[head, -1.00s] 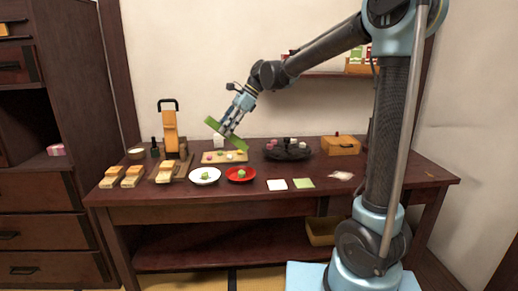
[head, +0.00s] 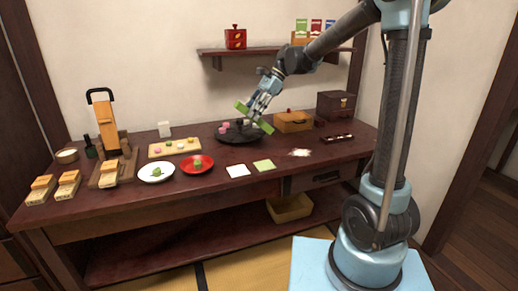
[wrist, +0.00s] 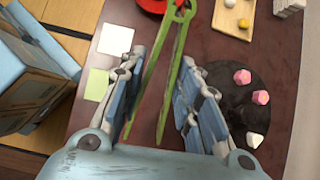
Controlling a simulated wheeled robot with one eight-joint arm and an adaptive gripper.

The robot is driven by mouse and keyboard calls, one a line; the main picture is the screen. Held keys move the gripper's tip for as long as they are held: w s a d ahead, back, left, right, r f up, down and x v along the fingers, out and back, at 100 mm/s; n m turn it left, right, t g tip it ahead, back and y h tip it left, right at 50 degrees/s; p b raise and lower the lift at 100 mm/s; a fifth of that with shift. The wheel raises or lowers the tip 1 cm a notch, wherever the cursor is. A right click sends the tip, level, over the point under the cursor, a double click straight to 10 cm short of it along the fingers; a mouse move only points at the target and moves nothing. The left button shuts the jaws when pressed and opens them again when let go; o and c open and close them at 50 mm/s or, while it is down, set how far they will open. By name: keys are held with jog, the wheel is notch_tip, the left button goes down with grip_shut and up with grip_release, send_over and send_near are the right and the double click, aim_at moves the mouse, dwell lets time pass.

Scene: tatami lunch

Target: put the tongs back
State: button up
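The green tongs (head: 241,107) are in my gripper (head: 256,115), held above the table near the dark round tray (head: 226,139). In the wrist view the tongs (wrist: 169,75) run lengthwise between the two fingers of my gripper (wrist: 166,88), legs slightly spread. The fingers stand on either side of the tongs; the exact contact is hard to see. The dark tray (wrist: 232,82) with pink and white sweets lies below, right of the fingers.
The dark table (head: 215,178) carries a white plate (head: 143,178), a red plate (head: 185,169), a sweets board (head: 155,153), white and green squares (head: 264,165), and a wooden box (head: 293,127). A wall shelf (head: 215,52) is behind. The front right of the table is mostly clear.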

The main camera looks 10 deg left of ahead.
notch_tip(320, 180, down, 9)
jog(key=shift+f, duration=0.15)
dwell(0.4)
jog(key=shift+f, duration=0.2)
jog(key=o, duration=0.5)
jog(key=shift+o, duration=0.2)
